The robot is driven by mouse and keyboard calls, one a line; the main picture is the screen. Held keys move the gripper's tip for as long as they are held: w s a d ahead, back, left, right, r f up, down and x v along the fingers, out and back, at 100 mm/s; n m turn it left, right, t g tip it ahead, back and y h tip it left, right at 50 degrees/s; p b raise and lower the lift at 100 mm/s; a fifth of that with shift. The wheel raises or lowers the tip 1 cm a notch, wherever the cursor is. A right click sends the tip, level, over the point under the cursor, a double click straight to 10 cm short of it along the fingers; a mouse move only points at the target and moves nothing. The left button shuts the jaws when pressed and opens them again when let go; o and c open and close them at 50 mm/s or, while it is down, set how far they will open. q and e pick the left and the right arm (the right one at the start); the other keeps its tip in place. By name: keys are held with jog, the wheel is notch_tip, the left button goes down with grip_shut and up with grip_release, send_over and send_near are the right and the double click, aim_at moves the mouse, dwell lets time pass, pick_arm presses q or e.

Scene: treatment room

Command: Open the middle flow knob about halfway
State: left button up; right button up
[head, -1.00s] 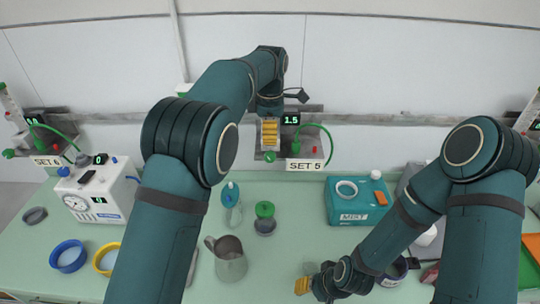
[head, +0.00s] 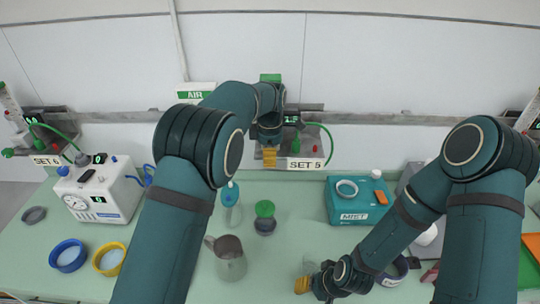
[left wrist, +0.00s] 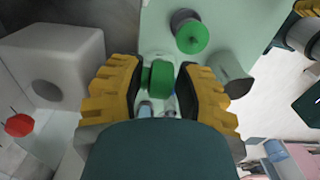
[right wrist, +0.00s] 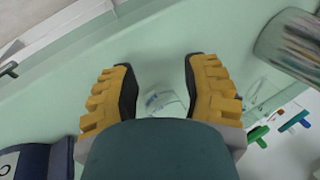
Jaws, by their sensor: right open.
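The middle station carries the SET 5 label (head: 305,164) on the wall rail. Its green flow knob (left wrist: 158,78) sits between the fingers of my left gripper (left wrist: 158,88) in the left wrist view. The fingers are close on both sides of the knob; I cannot tell whether they press on it. The small display (head: 291,119) is partly covered and hard to read. My right gripper (right wrist: 162,90) is open and empty, low over the bench; it also shows in the head view (head: 304,284).
A green-lidded jar (head: 265,217) and a metal jug (head: 230,262) stand on the bench below the station. A teal box (head: 356,202) is to the right. A green tube curves beside SET 5.

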pick_arm(q)
grip_shut()
jog(key=shift+f+h, duration=0.1)
jog(key=shift+h, duration=0.2)
jog(key=h, duration=0.3)
jog(key=shift+a+f+b, duration=0.1)
jog(key=shift+b, duration=0.2)
jog(key=shift+s+h, duration=0.1)
jog(key=shift+h, duration=1.5)
jog(key=o, duration=0.5)
grip_release()
